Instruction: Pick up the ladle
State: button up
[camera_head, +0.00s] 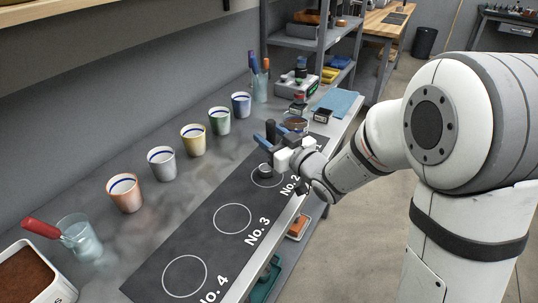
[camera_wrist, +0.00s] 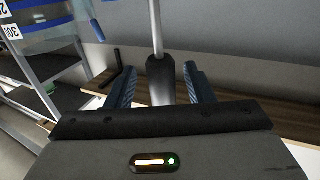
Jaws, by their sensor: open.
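A long tool with a dark handle (camera_wrist: 161,78) and a thin pale metal shaft, which looks like the ladle, shows in the wrist view. Its handle lies between the two blue fingers of my gripper (camera_wrist: 160,92), with gaps on both sides. In the head view my gripper (camera_head: 277,140) is over the far end of the black mat, near the No. 2 circle. A dark upright piece (camera_head: 270,130) shows between its fingers, probably the same handle. The gripper is open. The ladle's bowl cannot be made out for certain; a small dark round thing (camera_head: 265,170) sits in the No. 2 circle.
The black mat (camera_head: 205,240) has bare No. 3 and No. 4 circles. Several coloured cups (camera_head: 194,140) stand in a row along the wall side. A glass with a red-handled tool (camera_head: 80,238) and a tray of brown grounds (camera_head: 42,262) are near left. A shelf rack (camera_head: 300,40) stands behind.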

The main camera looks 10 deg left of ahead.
jog(key=shift+w, duration=0.1)
grip_shut()
dwell(0.5)
